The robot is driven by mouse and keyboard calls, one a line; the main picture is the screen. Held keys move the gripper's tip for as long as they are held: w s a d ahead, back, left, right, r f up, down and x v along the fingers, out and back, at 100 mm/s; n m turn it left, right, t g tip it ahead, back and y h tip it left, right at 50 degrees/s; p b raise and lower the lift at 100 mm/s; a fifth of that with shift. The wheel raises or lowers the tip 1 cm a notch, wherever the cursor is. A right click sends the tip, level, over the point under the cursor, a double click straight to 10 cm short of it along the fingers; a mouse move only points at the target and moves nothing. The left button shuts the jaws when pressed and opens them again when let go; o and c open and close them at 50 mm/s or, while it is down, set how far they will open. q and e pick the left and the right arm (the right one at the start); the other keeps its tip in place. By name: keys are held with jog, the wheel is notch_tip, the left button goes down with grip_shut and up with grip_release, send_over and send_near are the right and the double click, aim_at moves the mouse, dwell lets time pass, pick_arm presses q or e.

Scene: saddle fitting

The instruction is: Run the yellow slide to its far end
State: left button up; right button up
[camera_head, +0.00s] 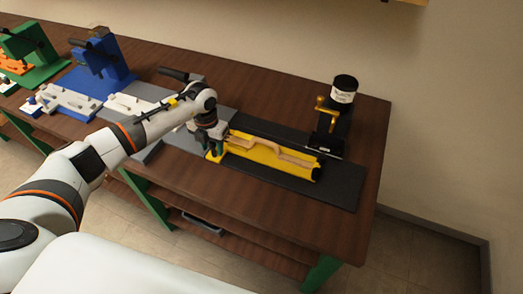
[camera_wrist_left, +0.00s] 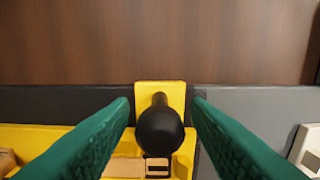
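The yellow slide (camera_head: 262,155) sits on a long black base (camera_head: 337,188) at the right part of the bench. A tan wooden piece (camera_head: 290,155) lies along it. My left gripper (camera_head: 215,146) is over the slide's left end in the head view. In the left wrist view, a round black knob (camera_wrist_left: 160,132) stands on the yellow end part (camera_wrist_left: 160,91) of the slide. The green fingers of my left gripper (camera_wrist_left: 161,108) are apart on either side of the knob, with gaps showing on both sides. My right gripper is not in view.
A black stand with a yellow clamp (camera_head: 325,109) and a black-and-white jar (camera_head: 343,91) is beyond the slide's right end. Blue (camera_head: 100,75) and green (camera_head: 33,50) fixtures stand to the left. The bench (camera_head: 270,93) is bare behind the slide.

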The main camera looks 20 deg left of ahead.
pick_arm(q)
jog(key=c, duration=0.7)
jog(key=shift+s+d, duration=0.1)
jog(key=shift+d, duration=0.85)
